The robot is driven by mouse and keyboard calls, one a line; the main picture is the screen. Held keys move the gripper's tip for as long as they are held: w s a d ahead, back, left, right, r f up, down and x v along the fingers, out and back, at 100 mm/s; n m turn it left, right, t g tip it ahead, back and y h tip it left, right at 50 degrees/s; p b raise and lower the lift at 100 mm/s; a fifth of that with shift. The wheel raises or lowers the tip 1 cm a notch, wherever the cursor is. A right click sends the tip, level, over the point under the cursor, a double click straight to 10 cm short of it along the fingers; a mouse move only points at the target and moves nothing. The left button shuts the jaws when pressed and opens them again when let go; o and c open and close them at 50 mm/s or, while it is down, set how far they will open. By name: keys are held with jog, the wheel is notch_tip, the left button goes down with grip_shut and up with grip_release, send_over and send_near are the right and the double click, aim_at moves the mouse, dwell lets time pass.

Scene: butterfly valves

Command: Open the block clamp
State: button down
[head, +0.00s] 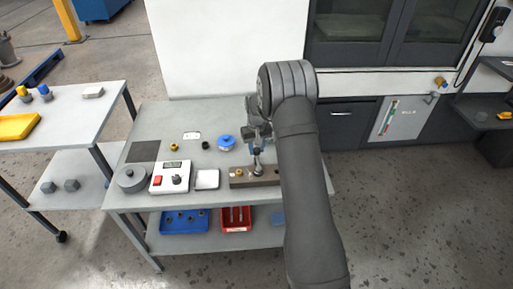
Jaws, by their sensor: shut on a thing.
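The block clamp (240,180) is a low brownish-grey block near the front right of the grey workbench. A small metal fitting stands up at its middle. My gripper (257,153) points down over this fitting and is shut on the clamp's upright handle. The exact contact is small and partly hidden by the fingers. My dark arm covers the right end of the block.
A blue round part (227,142) lies just left of my gripper. A white tray (207,179), a white box with a display (170,177) and a grey round part (132,179) stand further left. Blue (184,221) and red (236,218) bins sit on the shelf below.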

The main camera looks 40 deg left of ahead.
jog(key=shift+n, duration=0.3)
jog(key=n, duration=0.3)
jog(key=shift+n, duration=0.4)
jog(key=n, duration=0.4)
jog(key=shift+a+n, duration=0.1)
jog(key=shift+n, duration=0.2)
jog(key=n, duration=0.4)
jog(key=shift+r, duration=0.1)
jog(key=shift+n, duration=2.2)
jog(key=c, duration=1.1)
grip_release()
jog(key=shift+o, duration=0.2)
